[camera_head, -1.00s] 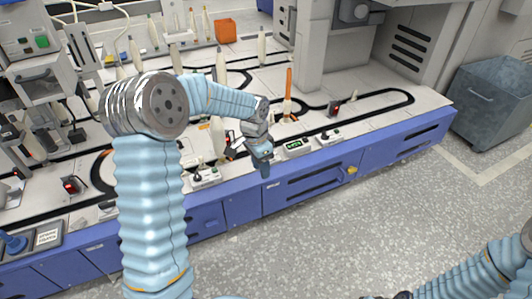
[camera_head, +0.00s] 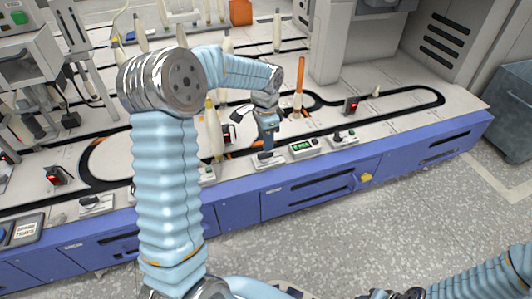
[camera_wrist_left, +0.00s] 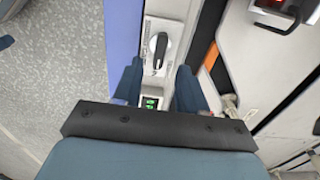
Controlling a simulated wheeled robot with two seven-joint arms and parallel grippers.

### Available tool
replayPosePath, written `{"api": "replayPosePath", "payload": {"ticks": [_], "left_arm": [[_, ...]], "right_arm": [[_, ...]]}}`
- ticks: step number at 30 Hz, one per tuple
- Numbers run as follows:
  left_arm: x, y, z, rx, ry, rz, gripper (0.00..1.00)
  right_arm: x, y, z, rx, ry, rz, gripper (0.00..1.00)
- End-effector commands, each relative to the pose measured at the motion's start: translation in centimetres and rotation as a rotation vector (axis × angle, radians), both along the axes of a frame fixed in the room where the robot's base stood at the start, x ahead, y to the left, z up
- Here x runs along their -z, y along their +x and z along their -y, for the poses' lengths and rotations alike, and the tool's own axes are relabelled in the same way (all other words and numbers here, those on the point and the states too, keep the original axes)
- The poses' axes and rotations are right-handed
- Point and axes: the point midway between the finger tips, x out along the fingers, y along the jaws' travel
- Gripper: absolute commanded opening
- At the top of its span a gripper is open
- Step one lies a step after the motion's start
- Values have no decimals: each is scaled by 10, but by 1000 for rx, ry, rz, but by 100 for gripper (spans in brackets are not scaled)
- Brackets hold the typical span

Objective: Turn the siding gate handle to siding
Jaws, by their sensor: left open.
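A small switch plate with a dark turning handle (camera_head: 266,159) sits on the bench's front strip, just left of a green-lit display (camera_head: 302,147). In the left wrist view the handle (camera_wrist_left: 158,48) lies roughly lengthwise on its pale plate, beyond the fingertips. The plate's lettering is too small to read. My left gripper (camera_head: 267,146) points down above this plate; in the wrist view its two open fingers (camera_wrist_left: 157,78) stand either side of the strip, empty, with the display (camera_wrist_left: 150,102) between them. My right arm shows at the lower right; its gripper's jaws are not clear.
Similar switch plates stand right (camera_head: 344,137) and far left (camera_head: 96,205). An orange spindle (camera_head: 300,85) and a pale bobbin (camera_head: 213,130) stand near my left gripper. Red-lit boxes (camera_head: 352,104) line the black track. The floor before the bench (camera_head: 400,235) is clear.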

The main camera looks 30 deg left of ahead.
Motion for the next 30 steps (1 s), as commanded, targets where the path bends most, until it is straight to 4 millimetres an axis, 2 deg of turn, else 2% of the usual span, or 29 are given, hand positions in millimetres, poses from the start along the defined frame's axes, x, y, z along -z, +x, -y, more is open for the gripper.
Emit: {"api": "replayPosePath", "payload": {"ticks": [1,3,9,20,28,30], "left_arm": [[14,-1,0,-1,0,-3,42],[28,-1,0,0,0,-4,42],[51,0,0,0,0,0,42],[56,0,0,0,0,0,42],[56,0,0,0,1,1,2],[56,0,0,0,1,1,0]], "right_arm": [[6,0,0,0,0,1,43],[9,0,0,1,0,2,43],[14,1,0,2,-1,3,43],[14,1,0,2,-1,3,43],[14,1,0,2,-1,3,43],[14,1,0,2,-1,3,43]]}}
